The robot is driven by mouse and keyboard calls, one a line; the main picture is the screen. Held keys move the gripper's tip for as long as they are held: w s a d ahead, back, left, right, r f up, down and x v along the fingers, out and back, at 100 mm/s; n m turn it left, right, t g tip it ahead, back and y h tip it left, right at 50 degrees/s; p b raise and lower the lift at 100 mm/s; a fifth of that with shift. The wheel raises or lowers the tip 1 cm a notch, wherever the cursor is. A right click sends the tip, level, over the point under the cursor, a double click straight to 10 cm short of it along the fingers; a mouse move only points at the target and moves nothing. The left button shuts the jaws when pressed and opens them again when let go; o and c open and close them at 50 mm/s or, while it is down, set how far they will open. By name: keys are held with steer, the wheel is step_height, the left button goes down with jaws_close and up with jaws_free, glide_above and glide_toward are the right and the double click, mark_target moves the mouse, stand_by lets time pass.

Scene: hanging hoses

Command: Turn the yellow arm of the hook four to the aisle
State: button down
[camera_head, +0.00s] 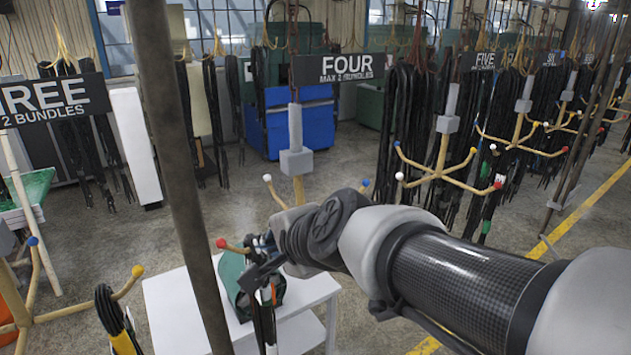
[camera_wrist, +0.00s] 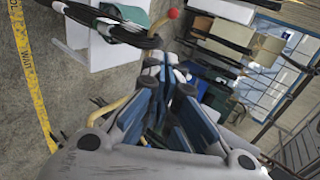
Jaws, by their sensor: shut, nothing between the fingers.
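Hook four (camera_head: 296,160), a post with a grey block under the FOUR sign (camera_head: 345,68), stands behind my arm. Its white-tipped arm (camera_head: 267,178) points left, its blue tip (camera_head: 365,183) shows at right, and its red tip (camera_head: 221,243) is beside my gripper. I see no yellow tip on this hook; my arm covers much of it. My gripper (camera_head: 262,262) is shut and empty, close to the red-tipped arm. In the wrist view the fingers (camera_wrist: 168,78) are below the red ball (camera_wrist: 174,13), with a dark hose bundle (camera_wrist: 130,35) close by.
A white table (camera_head: 180,310) with a green object (camera_head: 240,285) stands below my gripper. A dark upright pole (camera_head: 175,130) is at left. Hook three's yellow-tipped arm (camera_head: 120,290) is at lower left. Hook five (camera_head: 445,125) stands at right. A yellow floor line (camera_head: 590,205) runs at far right.

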steer(key=s+d, duration=0.3)
steer(key=s, duration=0.2)
steer(key=shift+s+d+b, duration=0.2)
steer(key=shift+d+b, duration=0.1)
steer(key=shift+b, duration=0.05)
steer(key=shift+f, duration=0.1)
steer(key=s+d+f+n+g+h+b, duration=0.1)
steer(key=s+d+f+b, duration=0.4)
steer(key=f+b, duration=0.5)
steer(key=s+d+f+n+g+h+b, duration=0.2)
steer(key=s+d+f+n+b, duration=0.4)
steer(key=f, duration=1.1)
steer(key=s+d+f+n+g+h+b, duration=0.1)
steer(key=s+d+f+n+h+b, duration=0.2)
steer(key=d+f+b, duration=0.4)
step_height(320, 180, down, 6)
steer(key=s+n+b, duration=0.1)
steer(key=s+b, duration=0.1)
steer(key=b, duration=0.5)
steer(key=shift+s+d+f+g, duration=0.25)
steer(key=shift+s+d+g, duration=0.05)
steer(key=shift+s, duration=0.1)
